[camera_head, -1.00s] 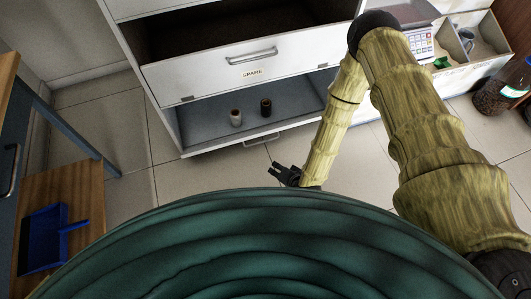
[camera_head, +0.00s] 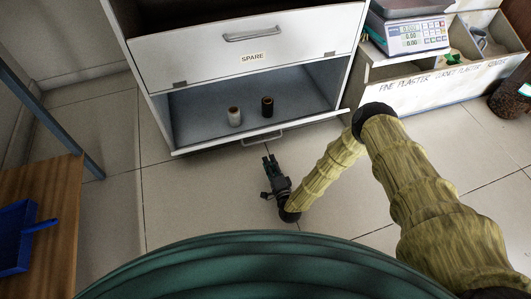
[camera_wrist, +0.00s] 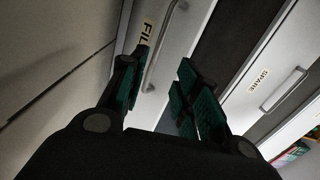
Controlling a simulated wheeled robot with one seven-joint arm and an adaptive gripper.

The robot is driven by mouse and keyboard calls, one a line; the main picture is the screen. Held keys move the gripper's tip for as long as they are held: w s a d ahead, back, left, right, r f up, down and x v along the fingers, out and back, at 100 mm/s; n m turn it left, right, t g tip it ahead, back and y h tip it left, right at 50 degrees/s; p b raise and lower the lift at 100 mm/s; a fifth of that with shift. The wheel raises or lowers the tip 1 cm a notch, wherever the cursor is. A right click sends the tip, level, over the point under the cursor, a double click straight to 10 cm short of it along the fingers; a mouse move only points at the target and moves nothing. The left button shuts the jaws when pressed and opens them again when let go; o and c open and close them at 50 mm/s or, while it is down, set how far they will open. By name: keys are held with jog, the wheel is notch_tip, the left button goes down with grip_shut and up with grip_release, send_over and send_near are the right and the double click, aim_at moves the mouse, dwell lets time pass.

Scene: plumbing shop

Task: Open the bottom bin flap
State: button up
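The white cabinet's bottom bin shows below the panel labelled SPARE (camera_head: 250,47) in the head view; its grey inside (camera_head: 205,108) is visible. A bar handle (camera_head: 262,137) shows at its lower front edge. In the wrist view a pale flap (camera_wrist: 180,38) carries a label starting "FIL" and a bar handle (camera_wrist: 160,50), with a dark gap between it and the SPARE panel. How far this flap is open is unclear. My gripper (camera_head: 270,160) is open and empty in front of the cabinet, just below the handle in the picture. In the wrist view the handle appears between the fingers, beyond them.
A white roll (camera_head: 234,116) and a dark roll (camera_head: 267,106) stand inside the bin. A scale (camera_head: 418,35) sits on a partitioned box (camera_head: 400,90) at the right. A wooden surface with a blue dustpan (camera_head: 15,237) is at the left. The tiled floor before the cabinet is clear.

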jog(key=shift+w+d+f+m+t+b, duration=0.2)
jog(key=shift+f+m+t+b, duration=0.1)
jog(key=shift+f+m+b, duration=0.25)
jog(key=shift+w+d, duration=0.1)
jog(key=shift+w, duration=0.15)
jog(key=b+x, duration=0.4)
jog(key=x, duration=0.6)
jog(key=shift+w+r, duration=0.1)
jog(key=shift+w, duration=0.05)
grip_shut()
